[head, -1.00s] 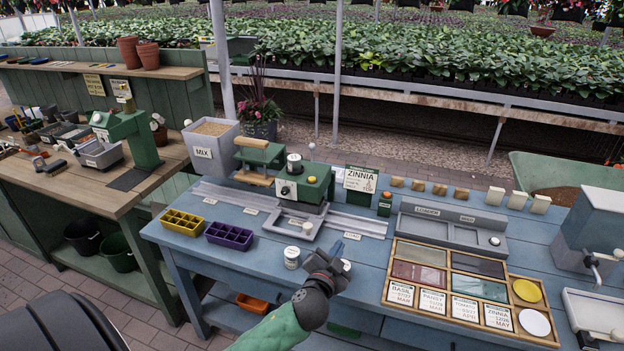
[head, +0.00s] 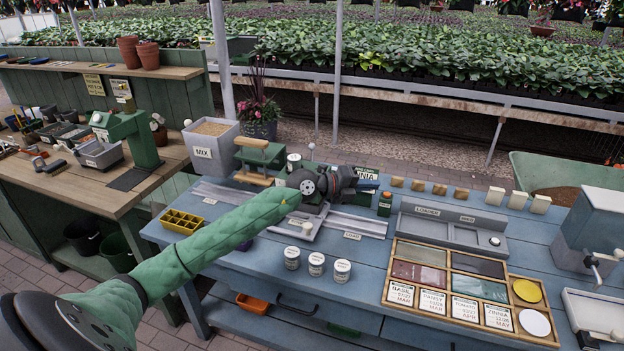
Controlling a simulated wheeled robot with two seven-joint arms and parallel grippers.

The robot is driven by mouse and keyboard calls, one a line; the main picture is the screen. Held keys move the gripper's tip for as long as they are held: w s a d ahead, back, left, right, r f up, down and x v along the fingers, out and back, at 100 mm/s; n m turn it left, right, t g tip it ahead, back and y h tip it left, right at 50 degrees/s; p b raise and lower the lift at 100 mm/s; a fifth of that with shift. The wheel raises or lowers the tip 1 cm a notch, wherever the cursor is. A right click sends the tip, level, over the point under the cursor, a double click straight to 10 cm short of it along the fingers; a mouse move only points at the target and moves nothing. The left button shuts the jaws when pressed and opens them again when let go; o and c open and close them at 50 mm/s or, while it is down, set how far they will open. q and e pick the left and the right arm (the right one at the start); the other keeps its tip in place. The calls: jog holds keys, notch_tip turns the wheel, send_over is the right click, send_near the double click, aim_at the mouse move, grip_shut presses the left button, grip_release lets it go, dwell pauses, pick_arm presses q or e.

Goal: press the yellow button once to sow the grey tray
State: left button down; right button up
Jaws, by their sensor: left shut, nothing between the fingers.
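My left arm reaches in from the lower left across the blue bench. Its gripper (head: 368,181) is shut and empty, in front of the ZINNIA sign (head: 366,173) and at the right side of the green machine. The grey tray (head: 294,228) sits in front of the machine, partly covered by the arm. I cannot make out the yellow button; the arm may hide it. My right gripper is not in view.
Several white labelled pots, including one (head: 316,264), stand on the bench front. A yellow cell tray (head: 182,221) is at left; the purple one is mostly behind my arm. A small green bottle (head: 385,204) stands close right of the gripper. A wooden seed box (head: 448,328) lies further right.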

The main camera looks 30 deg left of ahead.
pick_arm(q)
jog(key=w+a+r+n+g+y, duration=0.1)
jog(key=w+a+r+y, duration=0.3)
jog(key=a, duration=0.7)
jog(key=w+a+f+g+y, duration=0.15)
jog(key=a+y, duration=0.45)
jog(key=a, duration=0.6)
notch_tip(320, 180, down, 6)
jog(key=shift+a+r, duration=0.1)
jog(key=shift+r, duration=0.15)
jog(key=shift+f+b, duration=0.95)
jog(key=shift+b, duration=0.05)
jog(key=shift+f, duration=0.35)
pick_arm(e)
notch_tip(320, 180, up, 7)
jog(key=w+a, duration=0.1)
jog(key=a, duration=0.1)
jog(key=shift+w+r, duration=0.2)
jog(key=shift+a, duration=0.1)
pick_arm(q)
jog(key=shift+b, duration=0.3)
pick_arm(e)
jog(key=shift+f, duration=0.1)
pick_arm(q)
jog(key=shift+f+b, duration=0.4)
jog(key=shift+b, duration=0.2)
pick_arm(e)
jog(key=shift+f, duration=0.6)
